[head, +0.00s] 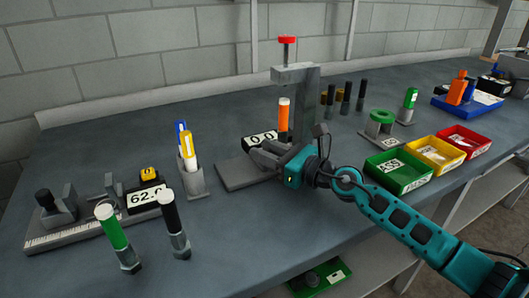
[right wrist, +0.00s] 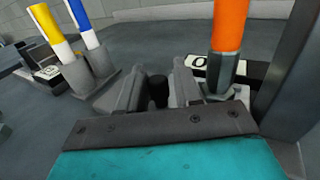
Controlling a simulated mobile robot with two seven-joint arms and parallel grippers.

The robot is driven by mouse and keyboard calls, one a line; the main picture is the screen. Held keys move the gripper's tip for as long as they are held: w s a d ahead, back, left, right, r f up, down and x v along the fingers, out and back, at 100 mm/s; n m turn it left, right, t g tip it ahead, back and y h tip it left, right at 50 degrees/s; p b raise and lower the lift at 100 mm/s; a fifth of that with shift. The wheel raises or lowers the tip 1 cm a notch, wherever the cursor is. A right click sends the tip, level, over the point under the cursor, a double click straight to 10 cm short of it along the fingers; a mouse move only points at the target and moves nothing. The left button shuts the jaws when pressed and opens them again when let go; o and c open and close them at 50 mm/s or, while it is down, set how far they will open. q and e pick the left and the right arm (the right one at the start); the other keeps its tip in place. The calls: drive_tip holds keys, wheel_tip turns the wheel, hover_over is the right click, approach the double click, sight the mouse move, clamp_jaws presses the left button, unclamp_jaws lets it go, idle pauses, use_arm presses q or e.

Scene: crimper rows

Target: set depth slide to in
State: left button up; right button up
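My right gripper (head: 262,158) is low at the front of the grey press stand (head: 305,105) with a red-topped screw. In the right wrist view, its two grey fingers (right wrist: 159,92) stand apart, one on each side of a small black knob (right wrist: 158,92). I cannot tell whether they touch it. The knob may belong to the depth slide; no label shows, and the gripper hides its lower part. An orange-handled tool (head: 283,117) stands just behind the gripper, by a display reading 0.0 (head: 261,138). My left gripper is not in view.
A holder with blue and yellow pens (head: 191,177) stands left of the gripper. Green-handled (head: 112,228) and black-handled (head: 170,212) tools stand near a ruler fixture (head: 75,232). Green (head: 400,184), yellow (head: 437,165) and red (head: 465,150) bins lie right, beside my arm.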

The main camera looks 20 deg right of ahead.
drive_tip(key=shift+o, duration=1.1)
drive_tip(key=shift+d, duration=0.25)
drive_tip(key=shift+a, duration=0.1)
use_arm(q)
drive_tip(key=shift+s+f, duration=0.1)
use_arm(e)
drive_tip(key=shift+s, duration=0.1)
drive_tip(key=shift+s+f, duration=0.1)
drive_tip(key=shift+s, duration=0.15)
drive_tip(key=b+v, duration=0.3)
drive_tip(key=v, duration=0.7)
drive_tip(key=shift+s+d+b, duration=0.25)
drive_tip(key=shift+s+b, duration=0.05)
drive_tip(key=shift+s+d, duration=0.3)
drive_tip(key=shift+s, duration=0.2)
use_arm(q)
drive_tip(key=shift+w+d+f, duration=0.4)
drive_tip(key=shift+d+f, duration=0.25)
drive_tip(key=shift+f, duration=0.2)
use_arm(e)
drive_tip(key=shift+s+d, duration=0.1)
drive_tip(key=shift+s, duration=0.1)
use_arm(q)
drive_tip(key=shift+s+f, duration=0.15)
